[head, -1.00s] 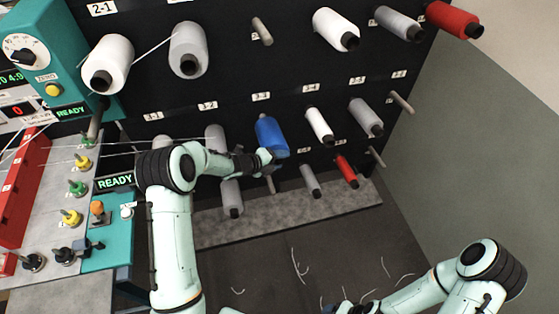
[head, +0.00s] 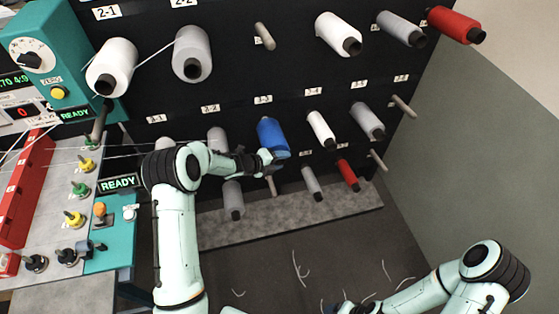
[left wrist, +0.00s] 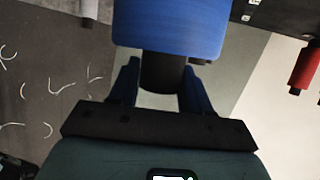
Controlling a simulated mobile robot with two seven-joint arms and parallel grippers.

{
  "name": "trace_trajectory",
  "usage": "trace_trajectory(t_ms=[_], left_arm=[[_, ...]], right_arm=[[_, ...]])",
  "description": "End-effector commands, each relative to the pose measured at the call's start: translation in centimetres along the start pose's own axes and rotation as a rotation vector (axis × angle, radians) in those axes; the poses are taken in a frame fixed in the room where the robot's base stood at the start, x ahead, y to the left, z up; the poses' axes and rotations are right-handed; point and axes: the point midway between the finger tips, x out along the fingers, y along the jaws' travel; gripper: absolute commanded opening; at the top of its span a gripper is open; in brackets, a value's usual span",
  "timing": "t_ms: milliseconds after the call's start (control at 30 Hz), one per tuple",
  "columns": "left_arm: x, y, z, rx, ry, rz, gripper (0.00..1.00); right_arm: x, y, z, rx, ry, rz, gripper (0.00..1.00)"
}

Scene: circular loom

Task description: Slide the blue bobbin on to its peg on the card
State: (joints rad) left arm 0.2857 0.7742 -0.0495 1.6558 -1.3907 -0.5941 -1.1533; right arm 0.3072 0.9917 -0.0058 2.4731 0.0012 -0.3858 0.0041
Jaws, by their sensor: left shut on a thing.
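The blue bobbin (head: 271,134) is at the dark card (head: 285,75), in the middle row, below a small white label. My left gripper (head: 270,160) is at its lower, near end. In the left wrist view the bobbin's blue body (left wrist: 172,25) fills the top, and my left gripper's fingers (left wrist: 160,85) are shut on its dark core end. The bobbin hides whatever is behind it, so I cannot tell whether it is around its peg. My right gripper (head: 345,307) is at the bottom edge, mostly cut off; its jaws are unclear.
White and grey bobbins stand close on both sides, such as a white one (head: 320,128) to the right. Bare pegs show above (head: 265,36) and below (head: 271,184). A grey ledge (head: 300,215) runs under the card. Thread scraps lie on the dark floor (head: 270,270).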

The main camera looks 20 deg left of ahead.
Motion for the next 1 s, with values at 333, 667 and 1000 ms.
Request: trace_trajectory(t_ms=[333, 667, 1000], left_arm=[[0.03, -0.26, 0.14, 0.011, -0.003, -0.008, 0.00], [0.26, -0.30, 0.75, 0.011, -0.002, -0.008, 0.00], [0.28, 0.35, 0.54, 0.002, 0.000, 0.003, 0.78]], right_arm=[[0.37, 0.25, 0.34, 0.002, -0.004, 0.002, 0.78], [-0.23, -0.16, -0.22, -0.001, 0.003, -0.001, 0.78], [-0.11, -0.07, -0.10, 0.000, 0.001, 0.000, 0.78]])
